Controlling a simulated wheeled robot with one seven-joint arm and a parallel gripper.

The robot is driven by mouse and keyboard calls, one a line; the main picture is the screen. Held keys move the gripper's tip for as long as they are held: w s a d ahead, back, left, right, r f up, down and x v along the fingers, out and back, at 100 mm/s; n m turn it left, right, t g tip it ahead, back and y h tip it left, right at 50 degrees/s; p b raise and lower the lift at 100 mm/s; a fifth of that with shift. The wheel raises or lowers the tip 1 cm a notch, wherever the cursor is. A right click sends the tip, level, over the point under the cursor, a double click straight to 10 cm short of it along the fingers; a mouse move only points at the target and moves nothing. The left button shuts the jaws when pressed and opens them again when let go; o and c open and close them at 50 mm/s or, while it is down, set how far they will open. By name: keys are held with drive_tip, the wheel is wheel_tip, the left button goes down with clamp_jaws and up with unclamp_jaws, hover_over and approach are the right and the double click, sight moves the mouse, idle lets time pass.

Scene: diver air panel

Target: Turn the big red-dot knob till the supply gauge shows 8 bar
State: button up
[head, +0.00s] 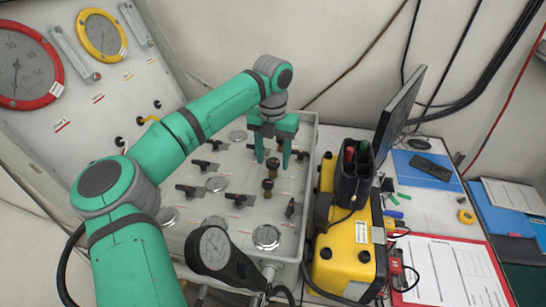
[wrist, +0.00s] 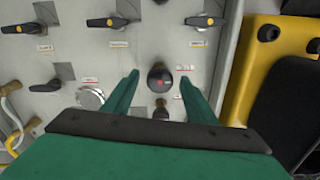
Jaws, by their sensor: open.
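The big dark knob (wrist: 160,74) with a small red mark sits between the fingertips of my gripper (wrist: 158,80) in the wrist view. A gap shows on either side of the knob, so the fingers look apart from it. In the head view my open gripper (head: 273,158) points down over the grey panel, with a knob (head: 271,168) between or just in front of its fingers. Gauges are a red-rimmed dial (head: 26,68), a yellow-rimmed dial (head: 102,34) and a black-bodied dial (head: 214,246). I cannot tell which is the supply gauge, and their readings are too small to read.
Another dark knob (head: 268,186) stands close to the gripped area. Several black lever valves (head: 238,199) surround it on the panel. A yellow case (head: 347,245) stands right of the panel, and a monitor (head: 399,112) rises behind it.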

drive_tip(key=c, duration=1.1)
drive_tip(key=shift+o, duration=0.2)
